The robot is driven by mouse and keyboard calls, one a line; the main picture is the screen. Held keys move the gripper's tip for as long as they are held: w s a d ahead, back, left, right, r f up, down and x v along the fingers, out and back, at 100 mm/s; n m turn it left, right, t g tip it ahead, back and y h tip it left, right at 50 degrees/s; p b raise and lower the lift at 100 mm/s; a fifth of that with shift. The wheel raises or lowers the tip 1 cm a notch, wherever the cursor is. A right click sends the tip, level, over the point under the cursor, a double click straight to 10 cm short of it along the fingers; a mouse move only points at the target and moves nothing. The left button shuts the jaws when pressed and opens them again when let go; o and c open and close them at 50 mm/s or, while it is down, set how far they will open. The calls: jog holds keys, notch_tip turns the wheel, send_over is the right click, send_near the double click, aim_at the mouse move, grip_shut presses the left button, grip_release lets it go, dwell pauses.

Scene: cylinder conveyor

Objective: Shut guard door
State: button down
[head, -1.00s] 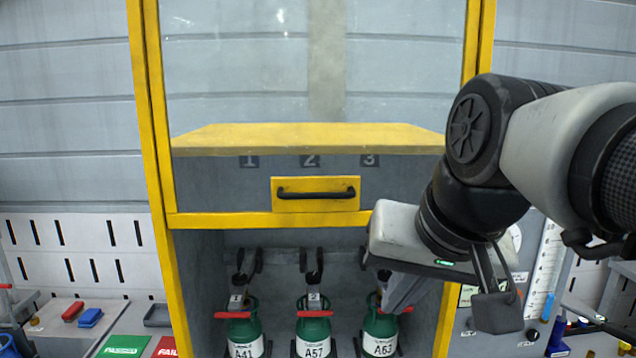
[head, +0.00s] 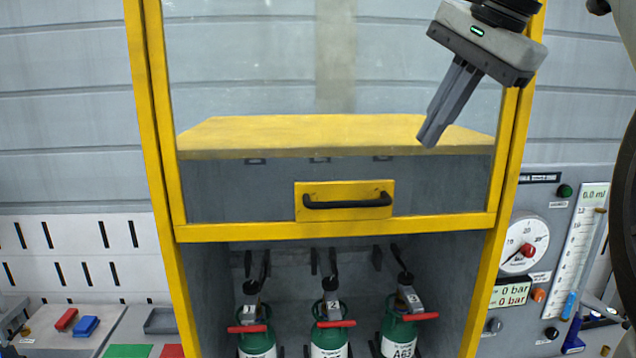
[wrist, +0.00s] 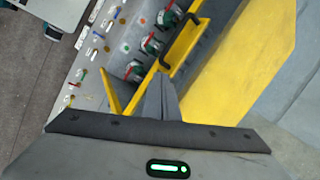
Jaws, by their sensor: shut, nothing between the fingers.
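The guard door (head: 335,232) is a clear pane in a yellow frame, standing raised in the head view. Its bottom bar is above the green cylinders, and the bay below it is open. A black bar handle (head: 348,200) sits on a yellow plate near the bottom of the door. The handle also shows in the wrist view (wrist: 182,40). My gripper (head: 428,140) is shut and empty, pointing down above and to the right of the handle, apart from it.
Several green cylinders with red handles stand in the bay, including one at left (head: 256,340) and one at right (head: 398,335). A gauge panel (head: 540,250) is at right. A bench with red and blue blocks (head: 85,326) is at left.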

aim_at(389, 200)
jog(key=b+x, duration=0.1)
jog(key=x, duration=1.1)
jog(key=shift+w+r, duration=0.1)
